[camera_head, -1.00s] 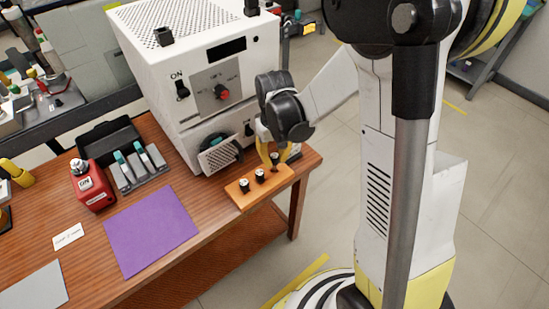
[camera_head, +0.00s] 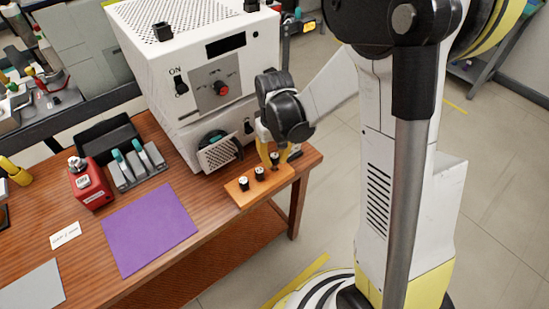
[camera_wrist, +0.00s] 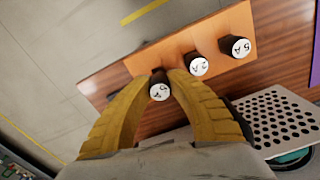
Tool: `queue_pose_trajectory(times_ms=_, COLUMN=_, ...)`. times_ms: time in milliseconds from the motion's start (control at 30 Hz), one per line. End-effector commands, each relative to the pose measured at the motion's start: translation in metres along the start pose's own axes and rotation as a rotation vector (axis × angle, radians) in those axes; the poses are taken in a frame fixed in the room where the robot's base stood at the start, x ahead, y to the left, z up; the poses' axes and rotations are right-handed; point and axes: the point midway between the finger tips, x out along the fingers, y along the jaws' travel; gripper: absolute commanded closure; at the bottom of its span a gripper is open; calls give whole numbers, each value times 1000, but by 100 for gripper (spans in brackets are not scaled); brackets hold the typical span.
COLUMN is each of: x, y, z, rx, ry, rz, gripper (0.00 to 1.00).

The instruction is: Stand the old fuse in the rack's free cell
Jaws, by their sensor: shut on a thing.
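The rack (camera_head: 250,194) is an orange-brown block near the table's right front edge; it also shows in the wrist view (camera_wrist: 140,62). My gripper (camera_head: 276,160), with yellow fingers, is over the rack's right end. In the wrist view my gripper (camera_wrist: 162,80) is shut on a black, white-topped fuse (camera_wrist: 160,86), which stands at the rack's end cell. Its lower end is hidden, so I cannot tell how deep it sits. Two other fuses, one marked 2 A (camera_wrist: 198,65) and one marked 5 A (camera_wrist: 235,46), stand upright in the rack beside it.
The white machine (camera_head: 200,80) stands close behind the rack, its perforated cover (camera_head: 220,153) open at the front. A purple mat (camera_head: 150,230), a red ON box (camera_head: 90,185) and a grey holder (camera_head: 137,170) lie to the left.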

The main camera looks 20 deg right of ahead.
Motion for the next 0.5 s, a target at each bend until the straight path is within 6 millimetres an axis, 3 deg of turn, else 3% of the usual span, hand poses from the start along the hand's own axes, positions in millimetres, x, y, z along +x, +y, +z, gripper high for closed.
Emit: queue_pose_trajectory(times_ms=500, x=14, y=0, z=0, rx=0, ry=0, rz=0, gripper=100)
